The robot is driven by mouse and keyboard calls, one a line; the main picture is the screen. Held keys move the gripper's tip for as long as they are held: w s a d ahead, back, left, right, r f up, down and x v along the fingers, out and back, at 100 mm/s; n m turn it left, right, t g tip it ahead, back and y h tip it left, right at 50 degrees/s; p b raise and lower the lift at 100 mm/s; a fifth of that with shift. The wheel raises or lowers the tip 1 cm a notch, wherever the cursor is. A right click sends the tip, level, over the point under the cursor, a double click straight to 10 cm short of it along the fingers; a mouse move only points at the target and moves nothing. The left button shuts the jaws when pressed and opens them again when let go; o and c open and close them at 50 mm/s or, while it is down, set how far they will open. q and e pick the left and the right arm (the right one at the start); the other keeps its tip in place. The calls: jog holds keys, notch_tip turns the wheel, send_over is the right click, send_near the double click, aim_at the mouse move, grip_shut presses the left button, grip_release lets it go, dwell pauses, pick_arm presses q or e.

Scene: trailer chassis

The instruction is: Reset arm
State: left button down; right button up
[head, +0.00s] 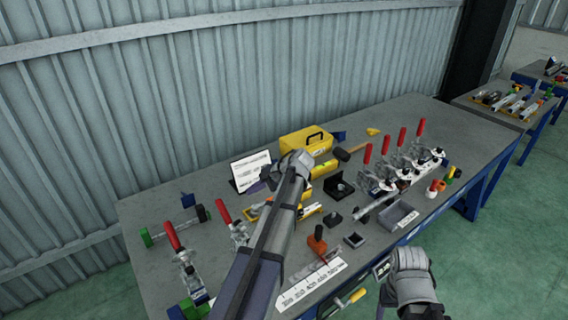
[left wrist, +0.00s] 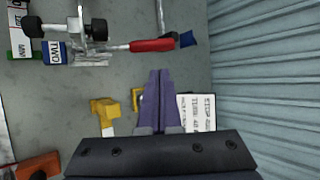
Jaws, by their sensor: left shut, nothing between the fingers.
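My left arm crosses the middle of the head view, reaching over the workbench (head: 165,205). Its gripper (head: 262,181) is over the bench beside the white printed sign (head: 248,168). In the left wrist view the two purple fingers (left wrist: 158,92) are pressed together and hold nothing. They point toward the bench between a yellow part (left wrist: 105,110) and the printed sign (left wrist: 197,113). My right arm's end (head: 409,277) shows at the lower right, off the bench's front edge. Its fingers are not clear enough to judge.
Red-handled toggle clamps (head: 393,165) stand in a row at the right. Another clamp (head: 183,257) is at the left. A yellow toolbox (head: 306,143) is at the back. A grey tray (head: 398,215) is near the front edge. A corrugated wall (head: 200,80) stands behind the bench.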

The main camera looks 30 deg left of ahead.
pick_arm(q)
jog(key=s+d+f+h, duration=0.2)
jog(key=s+d, duration=0.4)
jog(key=d, duration=0.7)
jog(key=s+d+f+t+h, duration=0.1)
jog(key=s+d, duration=0.5)
jog(key=d, duration=0.7)
jog(key=s+d+f+h, duration=0.4)
jog(key=s+d, duration=0.3)
jog(key=d, duration=0.6)
jog(key=shift+d+t+h, duration=0.2)
jog(key=shift+t+h, duration=0.1)
jog(key=shift+h, duration=0.2)
